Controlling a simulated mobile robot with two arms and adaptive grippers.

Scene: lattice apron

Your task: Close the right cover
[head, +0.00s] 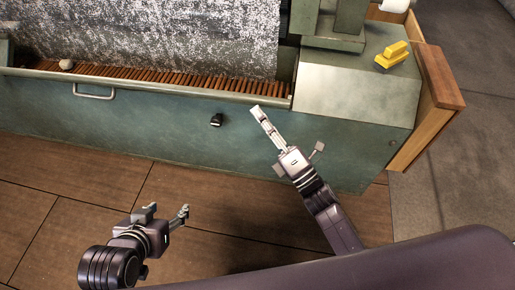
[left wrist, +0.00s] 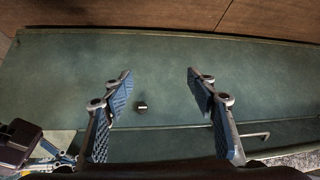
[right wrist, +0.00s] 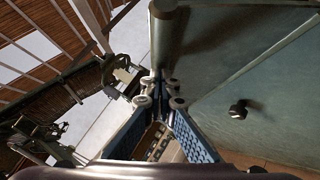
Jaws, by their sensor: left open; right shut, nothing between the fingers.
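The green machine front (head: 160,125) runs across the head view, with a bright metal panel (head: 350,90) at its right end. I cannot tell for sure which part is the right cover. My right gripper (head: 254,110) is shut and empty, its tips close to the front's upper edge below the slatted channel. In the right wrist view its fingers (right wrist: 159,92) meet near a metal rail; I cannot tell whether they touch it. My left gripper (head: 186,212) is open and empty, low and apart from the front. The left wrist view shows its spread fingers (left wrist: 160,82).
A black knob (head: 216,120) sticks out of the front, left of my right gripper. A metal handle (head: 94,95) is further left. Wooden slats (head: 180,83) lie behind the edge. A yellow object (head: 393,54) rests on the machine's right end, beside a wooden part (head: 435,80).

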